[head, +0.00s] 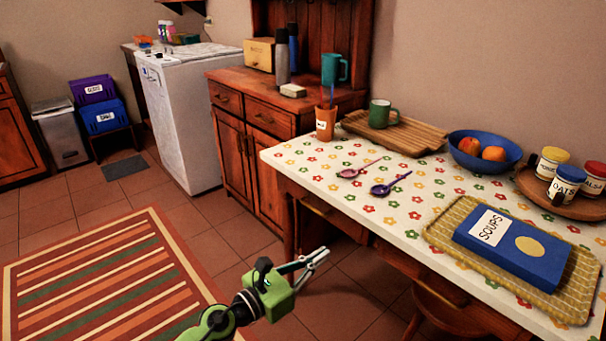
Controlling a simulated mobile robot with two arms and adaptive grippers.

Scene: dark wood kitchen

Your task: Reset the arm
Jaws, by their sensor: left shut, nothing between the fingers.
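My left gripper (318,257) is green with grey fingers. It hangs over the tiled floor in front of the table, with its fingers pointing to the right and slightly up. The fingers are shut and hold nothing. The gripper is apart from the table (385,222) and touches nothing that I can see. Its arm comes in from the bottom of the head view. My right gripper is not in the head view.
The flowered tabletop carries a blue SOUPS book (515,250) on a woven mat (445,228), two spoons (388,185), a blue fruit bowl (462,158), and a cup (326,123). A wooden chair (450,312) stands under the table. A striped rug (100,280) lies left.

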